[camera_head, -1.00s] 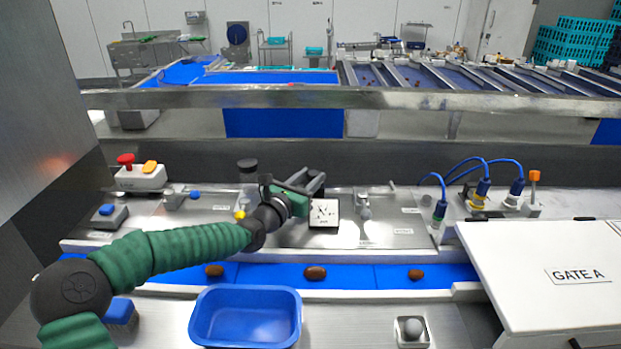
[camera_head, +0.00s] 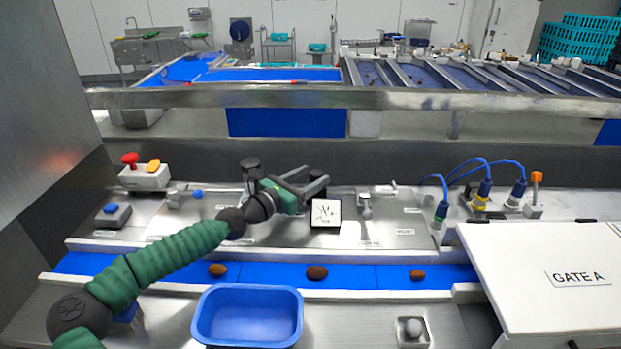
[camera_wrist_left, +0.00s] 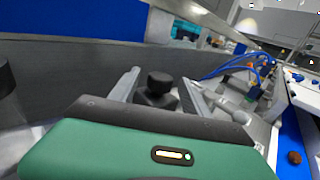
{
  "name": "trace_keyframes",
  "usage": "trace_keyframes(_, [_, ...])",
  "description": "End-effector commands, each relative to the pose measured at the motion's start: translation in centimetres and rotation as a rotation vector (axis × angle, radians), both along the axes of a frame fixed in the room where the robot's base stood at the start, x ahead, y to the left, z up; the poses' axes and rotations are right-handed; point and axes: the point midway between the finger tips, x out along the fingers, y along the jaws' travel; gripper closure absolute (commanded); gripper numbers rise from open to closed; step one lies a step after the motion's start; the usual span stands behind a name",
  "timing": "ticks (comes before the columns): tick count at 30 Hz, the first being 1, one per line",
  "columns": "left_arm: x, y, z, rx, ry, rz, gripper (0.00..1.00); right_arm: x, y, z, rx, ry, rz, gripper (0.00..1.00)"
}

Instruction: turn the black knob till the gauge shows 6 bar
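The black knob (camera_wrist_left: 158,87) shows in the left wrist view, between and a little beyond my two fingers, with gaps on both sides. In the head view I cannot make it out for sure near the fingers. My left gripper (camera_head: 307,181) is open and empty behind the gauge's upper left; it also shows in the left wrist view (camera_wrist_left: 160,92). The gauge (camera_head: 326,212) is a white square dial with a dark needle, facing me on the steel panel. Its numbers are too small to read. My right gripper is not in view.
A black-topped post (camera_head: 250,165) stands left of the gripper. A metal lever (camera_head: 365,205) stands right of the gauge. Blue cables (camera_head: 470,165) are farther right. A red button box (camera_head: 143,174) is left. A belt with dates (camera_head: 345,275) and a blue tray (camera_head: 205,320) lie in front.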

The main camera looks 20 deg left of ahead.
Motion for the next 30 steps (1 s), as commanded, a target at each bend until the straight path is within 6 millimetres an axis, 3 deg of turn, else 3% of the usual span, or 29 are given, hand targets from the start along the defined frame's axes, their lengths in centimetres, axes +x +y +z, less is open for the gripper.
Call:
trace_keyframes(11, [-0.6, 0.5, 0.0, -0.002, 0.0, 0.004, 0.44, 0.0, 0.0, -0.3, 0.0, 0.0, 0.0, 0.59])
trace_keyframes(14, [-2.2, 1.3, -0.2, -0.002, -0.001, 0.004, 0.44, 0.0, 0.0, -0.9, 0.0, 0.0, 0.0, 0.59])
trace_keyframes(24, [-11.0, 5.7, -0.4, -0.002, 0.0, 0.006, 0.44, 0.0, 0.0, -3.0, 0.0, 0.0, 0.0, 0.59])
trace_keyframes(30, [-14.3, 7.2, -0.3, -0.003, 0.001, 0.003, 0.44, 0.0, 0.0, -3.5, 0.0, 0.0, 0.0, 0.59])
